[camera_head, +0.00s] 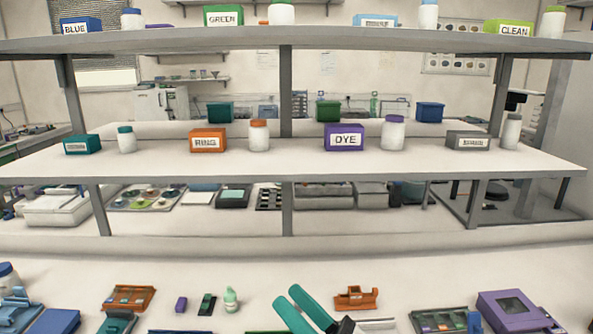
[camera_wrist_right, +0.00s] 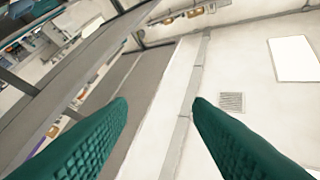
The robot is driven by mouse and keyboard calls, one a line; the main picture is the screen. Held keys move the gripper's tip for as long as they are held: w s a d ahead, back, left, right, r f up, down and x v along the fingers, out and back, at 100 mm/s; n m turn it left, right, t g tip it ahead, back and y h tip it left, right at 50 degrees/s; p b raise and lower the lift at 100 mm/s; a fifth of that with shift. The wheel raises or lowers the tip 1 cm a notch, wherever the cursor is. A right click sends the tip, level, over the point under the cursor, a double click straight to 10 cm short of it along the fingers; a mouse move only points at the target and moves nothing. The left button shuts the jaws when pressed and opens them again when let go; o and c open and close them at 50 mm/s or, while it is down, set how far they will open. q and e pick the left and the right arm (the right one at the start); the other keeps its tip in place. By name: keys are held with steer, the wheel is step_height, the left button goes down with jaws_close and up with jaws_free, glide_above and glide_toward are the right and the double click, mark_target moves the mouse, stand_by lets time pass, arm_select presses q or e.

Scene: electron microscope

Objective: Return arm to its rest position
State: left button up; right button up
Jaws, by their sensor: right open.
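My right gripper (camera_head: 300,306) shows at the bottom centre of the head view as two teal fingers, low in front of the bench. In the right wrist view its two green textured fingers (camera_wrist_right: 158,108) stand wide apart with nothing between them. The wrist camera looks up past shelf edges to the wall and ceiling. Part of the right arm lies below the head view's edge and is hidden. My left gripper does not show in either view.
An orange tape dispenser (camera_head: 356,298) stands just right of the right gripper. A purple device (camera_head: 515,312) is at the right. The lower shelf (camera_head: 290,165) spans behind.

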steer(key=w+d+f+m+t+h, duration=0.2)
steer(key=d+f+m+h, duration=0.6)
steer(key=m, duration=0.5)
steer(key=w+d+f+m+t+h, duration=0.2)
steer(key=d+f+m+h, duration=0.3)
steer(key=m+h, duration=0.55)
steer(key=s+d+f+m+g+h, duration=0.1)
steer(key=s+d+f+m+g, duration=0.45)
steer(key=f+m, duration=0.25)
steer(key=s+d+f+m+g, duration=0.1)
steer(key=s+f+m+g, duration=0.4)
steer(key=s, duration=0.3)
steer(key=s+d+f+m+g, duration=0.15)
steer(key=s+f+g, duration=0.25)
steer(key=s+f, duration=0.4)
step_height(320, 180, down, 25)
steer(key=s+g, duration=0.2)
steer(key=s+d+f, duration=0.2)
steer(key=s+f, duration=1.4)
steer(key=shift+g, duration=0.45)
steer(key=shift+s+r, duration=0.1)
